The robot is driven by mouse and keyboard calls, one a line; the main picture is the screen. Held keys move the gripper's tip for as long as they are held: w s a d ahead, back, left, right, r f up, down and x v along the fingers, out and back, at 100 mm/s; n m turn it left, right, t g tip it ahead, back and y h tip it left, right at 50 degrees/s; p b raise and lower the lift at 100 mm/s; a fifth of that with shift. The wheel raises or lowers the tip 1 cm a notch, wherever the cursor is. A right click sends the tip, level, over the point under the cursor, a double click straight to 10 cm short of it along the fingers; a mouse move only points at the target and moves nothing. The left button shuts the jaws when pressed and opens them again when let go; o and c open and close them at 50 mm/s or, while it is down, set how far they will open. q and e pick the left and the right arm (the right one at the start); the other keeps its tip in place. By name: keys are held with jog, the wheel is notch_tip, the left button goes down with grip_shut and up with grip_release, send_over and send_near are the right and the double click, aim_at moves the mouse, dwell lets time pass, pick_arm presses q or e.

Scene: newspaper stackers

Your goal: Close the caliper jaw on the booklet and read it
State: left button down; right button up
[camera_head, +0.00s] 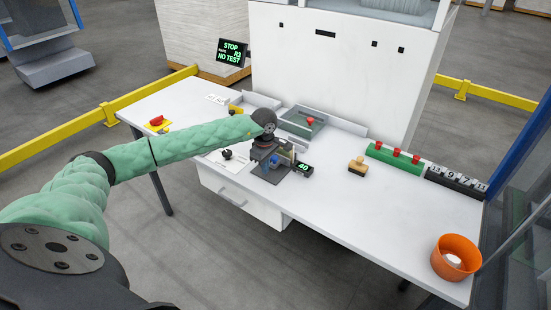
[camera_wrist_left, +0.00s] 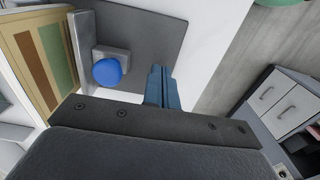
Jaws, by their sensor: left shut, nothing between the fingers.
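The caliper stands on a dark grey plate (camera_head: 268,177) at the near edge of the white table. It carries a blue knob (camera_wrist_left: 107,72) on a grey block, the jaw. The booklet (camera_wrist_left: 48,52), tan with brown and green panels, stands at the left in the left wrist view, beyond an upright grey plate from the knob. A small black display (camera_head: 304,168) beside the caliper reads 40 in green. My left gripper (camera_wrist_left: 161,76) is shut and empty, its blue fingers to the right of the knob and apart from it. My right gripper is out of view.
A wooden-handled stamp (camera_head: 357,165), a green rack with red knobs (camera_head: 393,158), number tiles (camera_head: 457,180) and an orange bowl (camera_head: 455,258) are at the right. A grey tray (camera_head: 302,122) lies behind the caliper.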

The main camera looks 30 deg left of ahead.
aim_at(274, 157)
pick_arm(q)
jog(key=shift+f+b, duration=0.6)
jog(key=shift+f, duration=0.15)
jog(key=shift+r, duration=0.45)
dwell(0.5)
jog(key=shift+w+d+b, duration=0.15)
jog(key=shift+w+b, duration=0.7)
jog(key=shift+w, duration=0.55)
jog(key=shift+w+d+b, duration=0.1)
jog(key=shift+w+b, duration=0.75)
jog(key=shift+w, duration=0.55)
dwell(1.1)
jog(key=shift+s, duration=0.1)
dwell(0.7)
jog(key=shift+s+a, duration=0.15)
jog(key=shift+s, duration=1.25)
jog(key=shift+r, duration=0.15)
jog(key=shift+r+p, duration=0.3)
jog(key=shift+r, duration=2.55)
